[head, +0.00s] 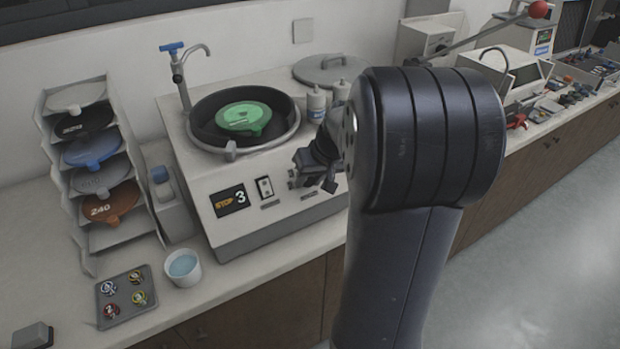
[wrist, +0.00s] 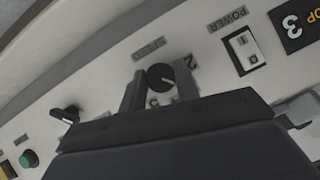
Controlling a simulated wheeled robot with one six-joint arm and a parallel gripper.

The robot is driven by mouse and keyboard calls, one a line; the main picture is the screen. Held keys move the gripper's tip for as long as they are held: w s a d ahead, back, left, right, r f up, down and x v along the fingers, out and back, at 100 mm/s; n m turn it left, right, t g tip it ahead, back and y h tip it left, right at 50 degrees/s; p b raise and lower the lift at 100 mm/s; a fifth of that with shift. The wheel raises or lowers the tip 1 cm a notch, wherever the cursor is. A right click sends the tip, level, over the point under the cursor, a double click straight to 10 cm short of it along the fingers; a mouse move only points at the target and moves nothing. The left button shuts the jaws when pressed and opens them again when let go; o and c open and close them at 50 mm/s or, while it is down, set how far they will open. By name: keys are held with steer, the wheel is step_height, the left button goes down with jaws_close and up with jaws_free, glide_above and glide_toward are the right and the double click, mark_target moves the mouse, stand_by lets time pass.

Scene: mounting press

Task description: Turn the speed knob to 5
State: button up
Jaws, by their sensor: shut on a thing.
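The speed knob (wrist: 160,77) is a round black knob with a pale pointer line, under the upside-down word SPEED on the machine's front panel. My gripper (wrist: 159,84) has one finger on each side of the knob and is shut on it. A digit 2 shows just right of the right finger; other scale marks are partly hidden by my gripper. In the head view my gripper (head: 318,170) is at the front panel of the grinder (head: 290,215), and the knob is hidden there. The display (head: 230,200) reads STOP and 3.
The power switch (wrist: 242,50) is right of the knob in the wrist view. A second black knob (wrist: 65,114) and a green button (wrist: 28,159) are on the left. A white cup (head: 183,268) and a tray of small round samples (head: 126,297) stand left of the machine.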

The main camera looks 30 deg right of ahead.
steer(key=m+y+b, duration=0.1)
steer(key=m+y, duration=0.1)
steer(key=m, duration=0.1)
steer(key=shift+d+f+m+t+b, duration=0.2)
steer(key=shift+m+t+b, duration=0.1)
steer(key=shift+b, duration=0.05)
steer(key=m+t+y+b, duration=0.1)
steer(key=m+y+b, duration=0.1)
steer(key=m, duration=0.1)
steer(key=shift+s+m, duration=0.1)
steer(key=shift+m, duration=0.2)
steer(key=m+t+b, duration=0.1)
steer(key=m, duration=0.1)
steer(key=m+t+y+b, duration=0.1)
steer(key=m, duration=0.1)
steer(key=shift+d+f+m+y, duration=0.1)
steer(key=shift+f+m+y, duration=0.05)
steer(key=shift+m+y, duration=0.2)
steer(key=shift+s+m+t+b, duration=0.1)
steer(key=shift+m+t+b, duration=0.75)
steer(key=shift+m, duration=0.6)
steer(key=shift+t, duration=0.25)
steer(key=o, duration=1)
steer(key=shift+c, duration=0.2)
